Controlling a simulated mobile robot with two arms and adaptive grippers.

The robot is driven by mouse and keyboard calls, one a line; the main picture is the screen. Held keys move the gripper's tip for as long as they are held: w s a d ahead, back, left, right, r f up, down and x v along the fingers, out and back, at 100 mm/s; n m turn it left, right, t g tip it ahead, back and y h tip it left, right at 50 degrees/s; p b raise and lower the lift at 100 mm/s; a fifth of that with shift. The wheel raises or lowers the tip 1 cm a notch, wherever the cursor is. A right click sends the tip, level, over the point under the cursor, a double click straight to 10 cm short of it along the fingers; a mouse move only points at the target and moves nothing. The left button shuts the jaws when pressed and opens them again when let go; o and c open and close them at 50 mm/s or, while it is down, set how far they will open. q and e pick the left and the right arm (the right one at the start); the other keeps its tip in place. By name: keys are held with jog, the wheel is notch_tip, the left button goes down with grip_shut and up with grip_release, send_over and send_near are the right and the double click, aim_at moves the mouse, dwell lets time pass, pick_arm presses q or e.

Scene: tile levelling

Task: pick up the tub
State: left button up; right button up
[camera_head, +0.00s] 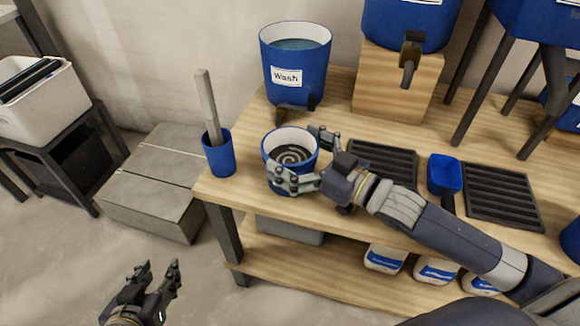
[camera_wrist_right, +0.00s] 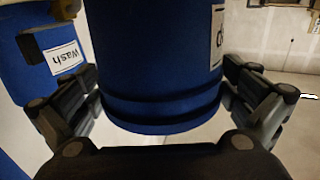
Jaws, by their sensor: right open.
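The blue tub (camera_head: 289,136), with a white inside and a dark spiral at its bottom, stands near the left end of the wooden bench top (camera_head: 255,115). My right gripper (camera_head: 292,152) is open, with one finger on the tub's far right side and the other on its near side. In the right wrist view the tub's blue wall (camera_wrist_right: 160,65) fills the middle between the two fingers (camera_wrist_right: 165,105), with part of a white label. Whether the fingers touch it is unclear. My left gripper (camera_head: 158,270) is open and empty, low over the floor at the lower left.
A blue Wash bucket (camera_head: 290,92) with a tap stands behind the tub. A blue cup (camera_head: 219,158) holding a grey stick stands to its left. Black slotted trays (camera_head: 382,160) and a blue scoop (camera_head: 444,174) lie to the right. Grey blocks (camera_head: 155,190) sit on the floor.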

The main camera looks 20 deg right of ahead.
jog(key=shift+w+a, duration=0.2)
jog(key=shift+w, duration=0.1)
jog(key=shift+c, duration=0.6)
jog(key=c, duration=1.8)
jog(key=shift+r, duration=0.2)
jog(key=shift+c, duration=0.2)
jog(key=shift+r, duration=0.1)
